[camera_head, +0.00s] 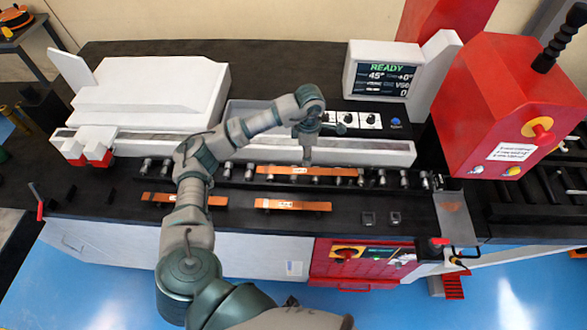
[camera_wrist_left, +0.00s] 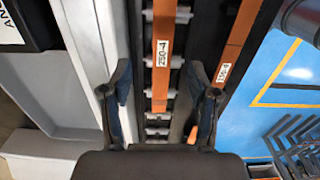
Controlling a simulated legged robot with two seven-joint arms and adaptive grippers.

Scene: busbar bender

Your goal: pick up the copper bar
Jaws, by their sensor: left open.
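A copper bar (camera_head: 283,171) with a white label lies on the roller track of the bench. In the left wrist view the labelled copper bar (camera_wrist_left: 162,45) runs lengthwise between my fingers. My left gripper (camera_head: 307,160) points down over this bar in the head view. In the left wrist view my left gripper (camera_wrist_left: 160,80) is open, one finger on each side of the bar, with gaps showing. I cannot tell the exact height of the fingertips above the bar. My right gripper is in neither view.
Two more copper bars lie in front of the track, one at the left (camera_head: 160,198) and one near the middle (camera_head: 293,205). A long grey rail (camera_head: 370,152) runs behind the track. A screen reading READY (camera_head: 390,75) and a red machine (camera_head: 500,110) stand at the right.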

